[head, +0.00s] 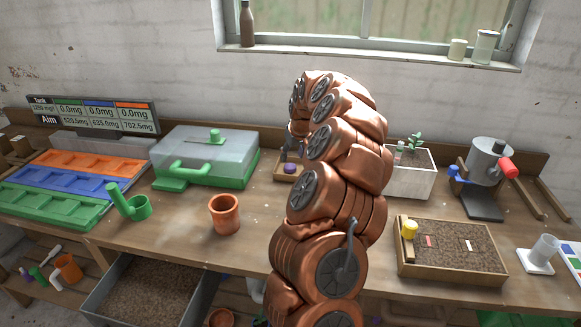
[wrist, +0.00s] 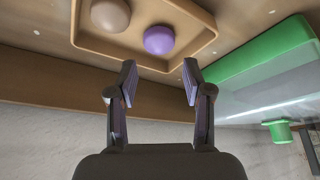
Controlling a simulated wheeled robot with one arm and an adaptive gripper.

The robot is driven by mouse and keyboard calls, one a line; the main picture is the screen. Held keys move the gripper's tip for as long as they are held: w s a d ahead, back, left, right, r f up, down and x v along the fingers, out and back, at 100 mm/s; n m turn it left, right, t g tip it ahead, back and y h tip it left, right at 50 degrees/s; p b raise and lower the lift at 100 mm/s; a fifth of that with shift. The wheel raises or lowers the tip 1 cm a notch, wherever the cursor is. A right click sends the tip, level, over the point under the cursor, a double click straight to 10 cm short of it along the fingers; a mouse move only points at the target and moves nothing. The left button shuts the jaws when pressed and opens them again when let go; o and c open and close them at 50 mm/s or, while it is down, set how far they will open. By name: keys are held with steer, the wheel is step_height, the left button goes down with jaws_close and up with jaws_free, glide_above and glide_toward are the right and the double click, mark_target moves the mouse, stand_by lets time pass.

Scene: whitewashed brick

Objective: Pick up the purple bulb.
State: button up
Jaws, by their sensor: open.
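The purple bulb (wrist: 159,40) sits in a shallow wooden tray (wrist: 205,45) in the wrist view, next to a beige bulb (wrist: 111,15). My gripper (wrist: 158,72) is open and empty. Its two fingertips are apart, and the purple bulb appears just beyond them, roughly in line with the gap. In the head view the purple bulb (head: 290,168) shows small in the tray (head: 283,179), left of my arm.
A green box with a clear lid (head: 205,155) stands left of the tray; it also shows in the wrist view (wrist: 255,75). A terracotta pot (head: 224,214) stands in front. A planter (head: 412,178) and a soil tray (head: 455,273) are on the right. The brick wall is close behind.

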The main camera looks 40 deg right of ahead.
mark_target(290, 164)
steer(key=shift+p+x, duration=1.2)
steer(key=shift+x, duration=1.45)
steer(key=shift+r, duration=0.1)
steer(key=c, duration=0.8)
